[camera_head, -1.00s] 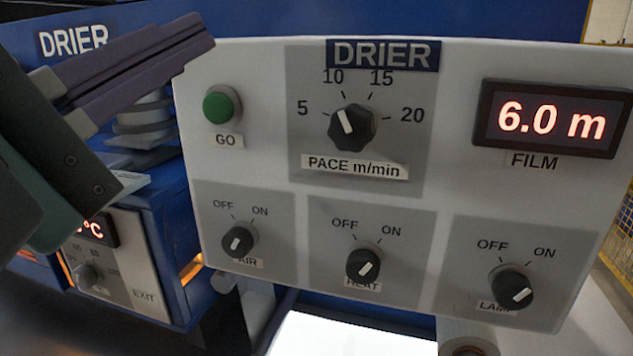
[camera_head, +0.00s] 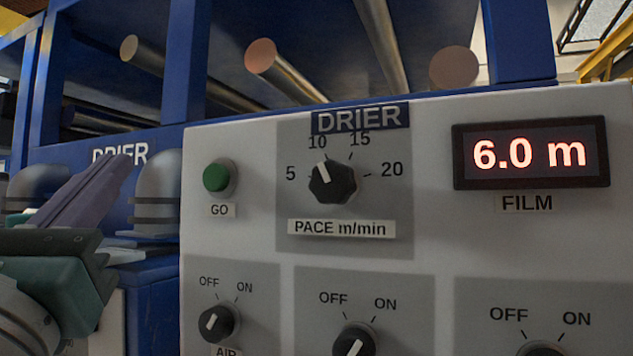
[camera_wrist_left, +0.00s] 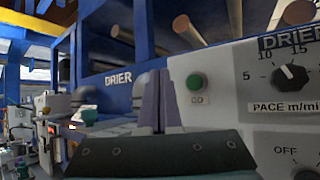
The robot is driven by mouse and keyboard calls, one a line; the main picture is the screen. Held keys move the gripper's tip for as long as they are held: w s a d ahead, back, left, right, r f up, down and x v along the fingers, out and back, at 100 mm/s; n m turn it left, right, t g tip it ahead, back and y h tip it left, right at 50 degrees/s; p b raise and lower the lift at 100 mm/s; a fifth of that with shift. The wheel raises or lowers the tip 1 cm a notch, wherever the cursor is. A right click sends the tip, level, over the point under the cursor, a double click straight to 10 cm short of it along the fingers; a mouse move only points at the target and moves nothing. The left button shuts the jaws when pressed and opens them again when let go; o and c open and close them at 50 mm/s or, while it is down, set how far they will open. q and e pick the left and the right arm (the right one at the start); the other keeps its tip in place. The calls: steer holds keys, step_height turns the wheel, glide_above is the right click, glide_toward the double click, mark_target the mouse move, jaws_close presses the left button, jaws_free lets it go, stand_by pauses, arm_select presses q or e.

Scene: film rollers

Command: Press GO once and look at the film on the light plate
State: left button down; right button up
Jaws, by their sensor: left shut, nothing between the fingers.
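The round green GO button (camera_head: 217,178) sits at the upper left of the white DRIER panel (camera_head: 250,140). It also shows in the left wrist view (camera_wrist_left: 195,82), just right of my fingertips. My left gripper (camera_head: 122,165) is shut and empty. Its purple fingers point up and right, left of the panel, and appear apart from the button; the wrist view shows them side by side (camera_wrist_left: 161,78). The red FILM display (camera_head: 531,153) reads 6.0 m. The light plate and film are not seen now. My right gripper is not in view.
The PACE knob (camera_head: 333,182) points near 10. The AIR knob (camera_head: 217,322) and two partly cut-off knobs lie below. A blue frame with rollers (camera_head: 280,70) stands behind the panel. A grey rounded part (camera_head: 158,185) stands between my fingers and the panel's left edge.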

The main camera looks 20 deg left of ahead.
arm_select(q)
glide_toward(206, 169)
step_height(206, 169, up, 4)
steer(key=w+a, duration=0.1)
steer(key=a, duration=0.2)
steer(key=shift+w+d+f+b, duration=0.1)
steer(key=shift+w+b, duration=0.1)
steer(key=shift+w, duration=0.3)
steer(key=shift+w+d+f+b, duration=0.1)
steer(key=shift+w+b, duration=0.05)
steer(key=shift+w, duration=0.3)
stand_by(1.1)
steer(key=shift+w, duration=0.45)
steer(key=shift+w+d+b, duration=0.1)
steer(key=shift+w+b, duration=0.35)
stand_by(0.5)
steer(key=shift+s, duration=0.9)
